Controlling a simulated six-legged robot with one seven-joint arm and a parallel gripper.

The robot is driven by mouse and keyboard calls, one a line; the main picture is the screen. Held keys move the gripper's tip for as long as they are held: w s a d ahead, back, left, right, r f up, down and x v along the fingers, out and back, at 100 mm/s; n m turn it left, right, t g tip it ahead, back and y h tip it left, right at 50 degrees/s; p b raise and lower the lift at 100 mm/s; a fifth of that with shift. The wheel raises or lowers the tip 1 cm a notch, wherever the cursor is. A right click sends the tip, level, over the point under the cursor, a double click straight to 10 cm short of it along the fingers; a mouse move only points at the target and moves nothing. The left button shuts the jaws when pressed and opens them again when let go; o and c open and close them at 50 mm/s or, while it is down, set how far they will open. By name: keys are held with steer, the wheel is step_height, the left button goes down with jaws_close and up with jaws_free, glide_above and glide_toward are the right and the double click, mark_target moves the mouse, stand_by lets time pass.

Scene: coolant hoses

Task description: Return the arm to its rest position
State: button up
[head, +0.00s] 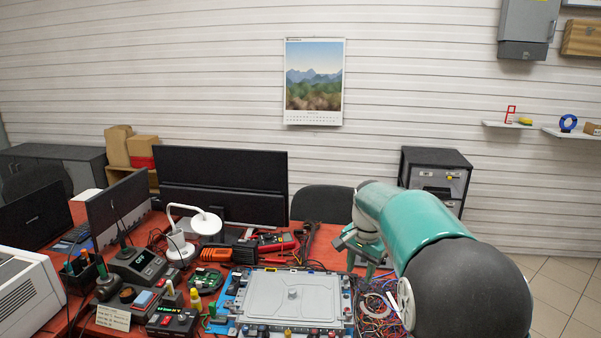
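My arm, teal with a black joint, comes in from the right side of the head view and reaches over the right part of the bench. My gripper (362,250) is at the arm's far end, above and beyond the right rear corner of a grey plate (270,291) set in a blue-edged unit. The gripper is small and partly covered by my arm, so I cannot tell whether its fingers are open or shut. I see nothing clearly held in it.
The red bench (318,257) is crowded. A white lamp (206,223), monitors (222,172) and a soldering station (138,264) stand left of the plate. Tangled wires (376,312) lie under my arm. A black drawer cabinet (436,172) stands behind; floor (560,285) shows at right.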

steer(key=s+r+n+t, duration=0.1)
steer(key=s+r+n, duration=0.1)
steer(key=s+r, duration=0.45)
steer(key=s+r+n+t, duration=0.1)
steer(key=s+r+n, duration=0.15)
steer(key=s, duration=0.65)
steer(key=s+f+n+t, duration=0.2)
steer(key=s+n, duration=0.2)
steer(key=s, duration=1.3)
steer(key=shift+a+f+t, duration=0.2)
steer(key=shift+a+t, duration=0.05)
steer(key=shift+t, duration=0.05)
steer(key=shift+s, duration=0.1)
